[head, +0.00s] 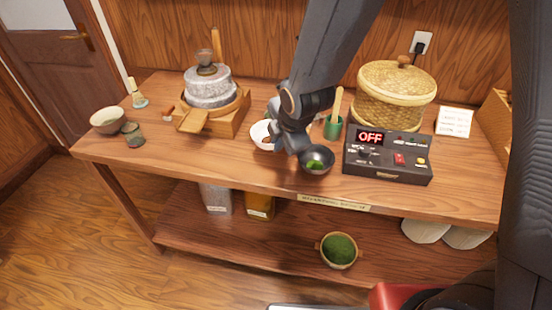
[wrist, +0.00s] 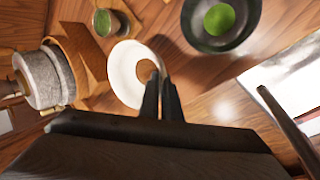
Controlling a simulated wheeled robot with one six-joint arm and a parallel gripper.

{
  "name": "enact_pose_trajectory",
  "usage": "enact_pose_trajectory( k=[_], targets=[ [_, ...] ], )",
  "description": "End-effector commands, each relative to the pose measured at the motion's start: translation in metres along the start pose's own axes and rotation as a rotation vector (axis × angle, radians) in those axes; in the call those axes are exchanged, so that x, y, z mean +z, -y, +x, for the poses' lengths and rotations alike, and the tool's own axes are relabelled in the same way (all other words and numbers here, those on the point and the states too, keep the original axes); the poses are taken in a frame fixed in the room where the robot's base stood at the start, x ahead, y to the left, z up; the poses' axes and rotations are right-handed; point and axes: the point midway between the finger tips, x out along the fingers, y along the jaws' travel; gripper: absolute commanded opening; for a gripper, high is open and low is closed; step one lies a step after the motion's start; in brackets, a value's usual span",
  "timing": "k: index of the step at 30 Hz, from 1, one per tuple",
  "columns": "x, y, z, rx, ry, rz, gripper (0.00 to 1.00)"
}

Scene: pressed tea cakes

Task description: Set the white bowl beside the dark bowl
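The white bowl (head: 261,132) is near the middle of the table, partly hidden behind my gripper (head: 287,148). In the wrist view the white bowl (wrist: 122,72) shows a brownish patch inside. My gripper's fingers (wrist: 161,98) are close together at the bowl's edge, with the rim between them. I cannot tell whether the bowl is clear of the table. The dark bowl (head: 317,165), with green powder in it, stands just right of and in front of my gripper. In the wrist view the dark bowl (wrist: 246,32) is at the upper right, apart from the white bowl.
A stone mill (head: 210,92) on a wooden base stands to the left. A control box (head: 388,168) reading OFF is close right of the dark bowl. A green cup (head: 333,128) and woven basket (head: 397,98) stand behind. A narrow table strip is free in front.

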Motion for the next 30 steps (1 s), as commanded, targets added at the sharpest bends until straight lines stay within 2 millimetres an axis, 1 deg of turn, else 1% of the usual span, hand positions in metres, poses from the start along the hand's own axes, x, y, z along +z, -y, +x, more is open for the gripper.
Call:
enact_pose_trajectory(
  k=[1,4,11,19,22,30],
  targets=[
    [-0.001,0.005,0.006,-0.004,-0.001,-0.001,0.00],
    [-0.001,0.011,0.016,-0.003,0.000,0.000,0.00],
    [-0.001,0.016,0.028,0.000,0.000,-0.002,0.00],
    [-0.002,0.030,0.052,0.000,0.000,0.000,0.00],
    [-0.002,0.033,0.057,0.000,0.000,0.000,0.00],
    [-0.002,0.033,0.058,0.002,0.000,-0.001,0.00]
  ],
)
